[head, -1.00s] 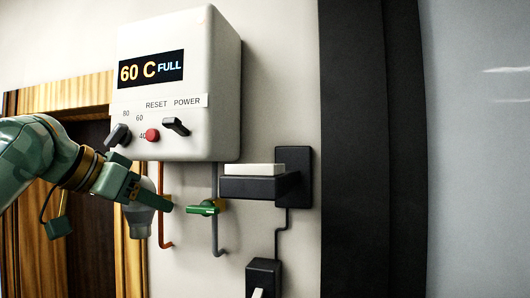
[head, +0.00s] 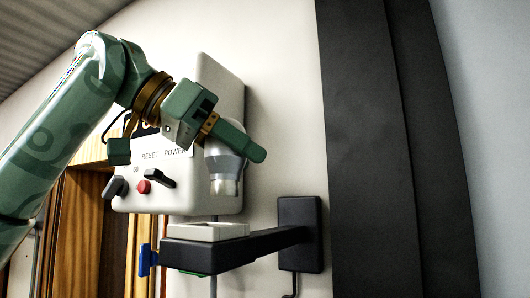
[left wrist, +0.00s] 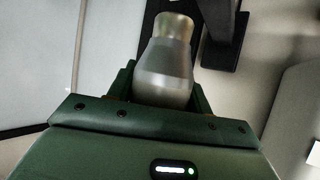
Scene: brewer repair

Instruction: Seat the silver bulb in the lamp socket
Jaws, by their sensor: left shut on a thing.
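The silver bulb (head: 222,165) is held in my left gripper (head: 232,145), with its narrow cap pointing down. The fingers are shut around its wide part, and the near finger hides some of it. In the left wrist view the bulb (left wrist: 165,75) sits between the fingers with its cap pointing away from the palm. A white square holder (head: 207,232), which looks like the lamp socket, lies on a black wall bracket (head: 240,250). The bulb is above the holder and a little to its right, apart from it. My right gripper is not in view.
The boiler box (head: 220,90) is on the wall behind my gripper, with a red button (head: 143,187) and black knobs. A blue handle (head: 146,260) shows at the bracket's left end. A dark vertical panel (head: 370,150) stands at the right. The wall between is clear.

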